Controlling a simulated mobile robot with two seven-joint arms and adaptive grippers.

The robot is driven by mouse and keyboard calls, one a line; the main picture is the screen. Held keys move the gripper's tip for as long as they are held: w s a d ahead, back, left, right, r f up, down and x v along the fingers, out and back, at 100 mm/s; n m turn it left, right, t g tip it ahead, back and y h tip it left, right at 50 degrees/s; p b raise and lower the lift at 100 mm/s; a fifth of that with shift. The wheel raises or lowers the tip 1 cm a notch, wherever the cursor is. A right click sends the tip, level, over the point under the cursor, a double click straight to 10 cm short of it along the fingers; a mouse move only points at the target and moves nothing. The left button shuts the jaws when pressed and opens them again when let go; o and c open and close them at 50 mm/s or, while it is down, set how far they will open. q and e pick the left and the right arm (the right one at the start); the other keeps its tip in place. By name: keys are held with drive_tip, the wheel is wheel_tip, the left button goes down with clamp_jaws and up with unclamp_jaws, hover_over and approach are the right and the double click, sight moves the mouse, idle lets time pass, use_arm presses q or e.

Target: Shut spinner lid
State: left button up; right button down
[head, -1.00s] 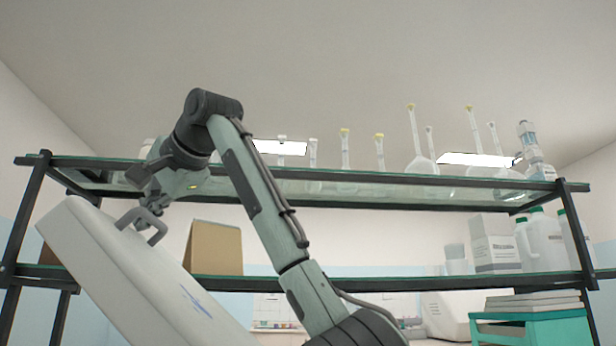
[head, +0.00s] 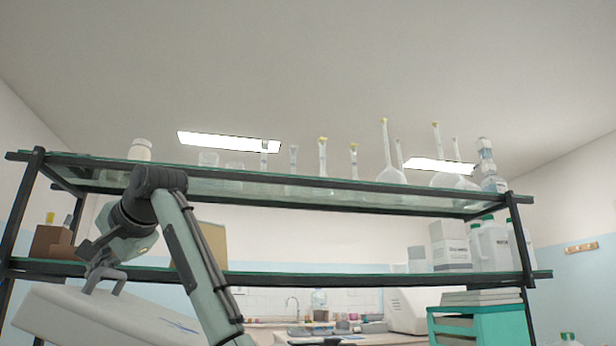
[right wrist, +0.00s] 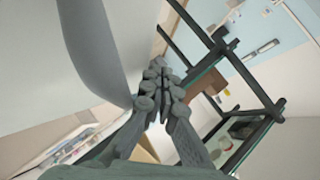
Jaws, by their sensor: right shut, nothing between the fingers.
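The spinner lid (head: 105,318) is a thick white slab with a small blue mark, at the lower left of the head view. It is raised and tilted, sloping down to the right; its lower part and the spinner body are out of frame. My right gripper (head: 104,280) is at the lid's upper left face, touching or very close to it. In the right wrist view the gripper's fingers (right wrist: 160,80) are together and empty, beside the large pale surface of the lid (right wrist: 110,50). My left gripper is not in view.
A two-tier shelf (head: 300,278) with a dark frame stands behind, with glass flasks (head: 388,160) on top and white jugs (head: 493,245) and cardboard boxes (head: 52,242) lower down. A teal rack (head: 480,325) stands at lower right. A bench with a sink lies behind.

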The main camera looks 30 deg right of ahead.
drive_tip(key=shift+n+g+h, duration=0.4)
drive_tip(key=shift+h, duration=0.2)
drive_tip(key=f, duration=0.2)
drive_tip(key=w+a+f, duration=0.1)
drive_tip(key=f, duration=0.3)
drive_tip(key=shift+w+a, duration=0.15)
drive_tip(key=shift+a, duration=0.1)
drive_tip(key=f, duration=0.1)
drive_tip(key=f+b, duration=0.1)
drive_tip(key=f, duration=0.2)
drive_tip(key=shift+a+f+b, duration=0.3)
drive_tip(key=shift+a, duration=0.05)
drive_tip(key=shift+a+f, duration=0.1)
drive_tip(key=shift+f, duration=0.25)
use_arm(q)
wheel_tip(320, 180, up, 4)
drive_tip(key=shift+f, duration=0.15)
